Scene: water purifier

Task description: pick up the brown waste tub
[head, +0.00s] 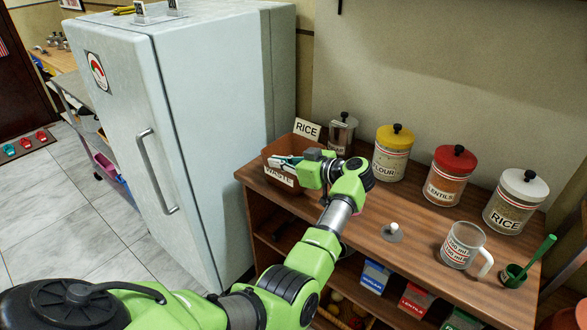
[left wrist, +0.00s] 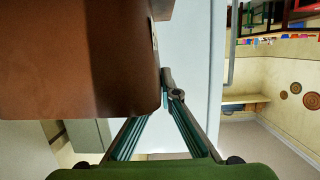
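The brown waste tub (head: 268,162) stands upright at the left end of the wooden shelf top, its WASTE label (head: 279,176) facing forward. My left gripper (head: 284,161) points left across the top of the tub and hides part of its rim. In the left wrist view, the tub's brown side (left wrist: 80,55) fills the upper left, very near the camera. My right gripper is out of view.
A white fridge (head: 200,110) stands close left of the shelf unit (head: 330,215). Behind and right are a RICE card (head: 307,129), a yellow-lidded flour jar (head: 392,155), a lentils jar (head: 449,177) and a rice jar (head: 515,203). A measuring mug (head: 462,246) stands at front right.

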